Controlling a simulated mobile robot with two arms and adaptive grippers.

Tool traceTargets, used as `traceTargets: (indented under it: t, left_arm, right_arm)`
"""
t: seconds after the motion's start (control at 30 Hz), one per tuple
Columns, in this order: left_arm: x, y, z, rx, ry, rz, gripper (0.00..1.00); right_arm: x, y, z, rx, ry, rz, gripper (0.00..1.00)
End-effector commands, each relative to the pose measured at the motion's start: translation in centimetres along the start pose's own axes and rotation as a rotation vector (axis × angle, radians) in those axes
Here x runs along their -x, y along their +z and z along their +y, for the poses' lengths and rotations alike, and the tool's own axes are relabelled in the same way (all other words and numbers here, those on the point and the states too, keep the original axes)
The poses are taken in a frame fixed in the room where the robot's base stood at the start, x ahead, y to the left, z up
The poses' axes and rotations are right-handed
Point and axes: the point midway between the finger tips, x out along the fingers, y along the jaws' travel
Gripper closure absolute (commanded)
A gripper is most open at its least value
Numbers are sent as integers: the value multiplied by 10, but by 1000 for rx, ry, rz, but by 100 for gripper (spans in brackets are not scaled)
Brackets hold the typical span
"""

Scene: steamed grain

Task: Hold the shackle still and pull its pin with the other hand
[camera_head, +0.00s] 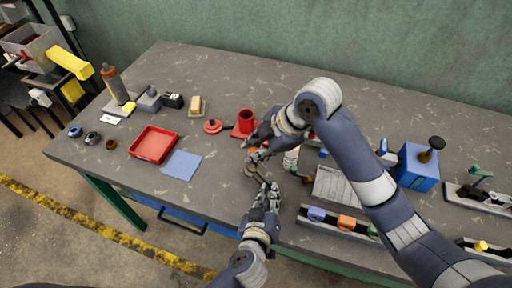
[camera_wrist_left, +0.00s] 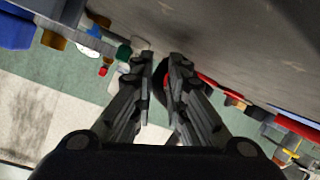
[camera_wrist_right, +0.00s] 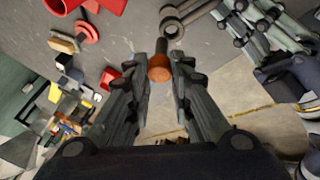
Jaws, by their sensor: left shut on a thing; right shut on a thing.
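The grey shackle (camera_wrist_right: 190,14) shows at the top of the right wrist view, its bow running towards my left gripper (camera_wrist_right: 262,18). The pin has an orange head (camera_wrist_right: 159,68) and a short dark shank (camera_wrist_right: 163,46) that meets the shackle's near eye. My right gripper (camera_head: 254,158) is shut on the pin's orange head. My left gripper (camera_head: 267,187) is below it in the head view, shut on the shackle. In the left wrist view its fingers (camera_wrist_left: 162,70) are close together and hide most of the shackle. How deep the pin sits is hidden.
Both grippers are above the front part of the grey workbench (camera_head: 215,190). A red cup (camera_head: 246,121) stands just behind them. A red tray (camera_head: 153,144) and blue mat (camera_head: 182,165) lie left. A rack of coloured pieces (camera_head: 345,223) and a blue box (camera_head: 416,167) are right.

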Motion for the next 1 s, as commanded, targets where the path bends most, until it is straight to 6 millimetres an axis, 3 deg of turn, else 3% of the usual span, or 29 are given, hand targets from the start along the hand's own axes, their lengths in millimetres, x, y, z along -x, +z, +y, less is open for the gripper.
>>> traceTargets:
  t: [0.03, 0.07, 0.17, 0.57, 0.67, 1.0]
  left_arm:
    - [0, -2, 1, -1, 2, 4, 100]
    - [0, -2, 1, -1, 1, 4, 84]
    - [0, -2, 0, -1, 1, 4, 63]
    - [4, -1, 0, -1, 0, 1, 63]
    - [16, 0, 0, -2, 1, 0, 63]
    - [87, 0, 0, -1, 1, -1, 63]
  right_arm:
    - [0, 0, 0, 0, 0, 0, 100]
    - [0, 0, 0, 0, 0, 0, 100]
    - [0, 0, 0, 0, 0, -1, 100]
    - [0, 0, 0, -1, -1, -1, 100]
    - [0, 0, 0, -1, -1, -1, 100]
    - [0, 0, 0, 0, -1, -1, 100]
